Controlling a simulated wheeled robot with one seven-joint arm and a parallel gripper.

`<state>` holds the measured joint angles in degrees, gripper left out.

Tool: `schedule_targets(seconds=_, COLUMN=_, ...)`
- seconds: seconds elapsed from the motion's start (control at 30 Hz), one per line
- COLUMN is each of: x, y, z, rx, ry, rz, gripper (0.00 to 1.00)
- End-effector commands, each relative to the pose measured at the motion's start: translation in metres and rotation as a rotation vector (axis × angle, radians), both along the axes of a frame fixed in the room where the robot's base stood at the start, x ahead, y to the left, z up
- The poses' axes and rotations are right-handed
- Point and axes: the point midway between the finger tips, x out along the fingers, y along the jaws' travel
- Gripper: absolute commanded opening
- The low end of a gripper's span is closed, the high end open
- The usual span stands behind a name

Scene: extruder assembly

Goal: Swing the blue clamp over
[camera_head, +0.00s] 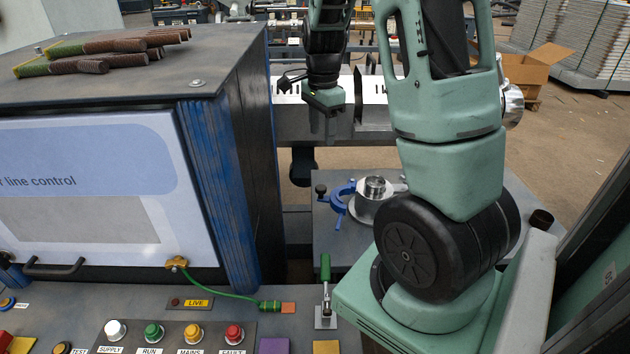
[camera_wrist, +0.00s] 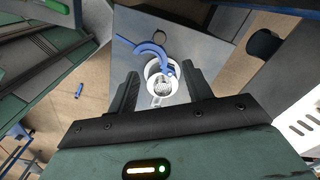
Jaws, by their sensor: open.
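The blue clamp (camera_head: 341,192) is a curved blue piece with a handle on the grey plate. It stands left of the silver round fitting (camera_head: 374,190) in the head view. My gripper (camera_head: 325,108) is above and behind the clamp, partly lost in dark shading. In the wrist view, my gripper (camera_wrist: 161,88) has its fingers wide apart and empty, with the fitting and clamp showing between them.
The plate (camera_head: 330,235) bears a dark knob (camera_head: 320,190) near the clamp. A big control cabinet (camera_head: 230,180) stands on the left. A front panel has coloured buttons (camera_head: 193,333) and a green-handled toggle (camera_head: 325,268). A metal beam (camera_head: 300,122) runs behind the plate.

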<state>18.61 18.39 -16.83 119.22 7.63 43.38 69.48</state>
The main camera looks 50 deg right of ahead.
Motion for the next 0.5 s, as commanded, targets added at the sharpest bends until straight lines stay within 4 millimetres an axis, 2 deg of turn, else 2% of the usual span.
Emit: schedule_targets(seconds=0.5, x=-0.002, y=0.001, z=-0.107, rx=0.003, ry=0.005, rz=0.001, gripper=0.5)
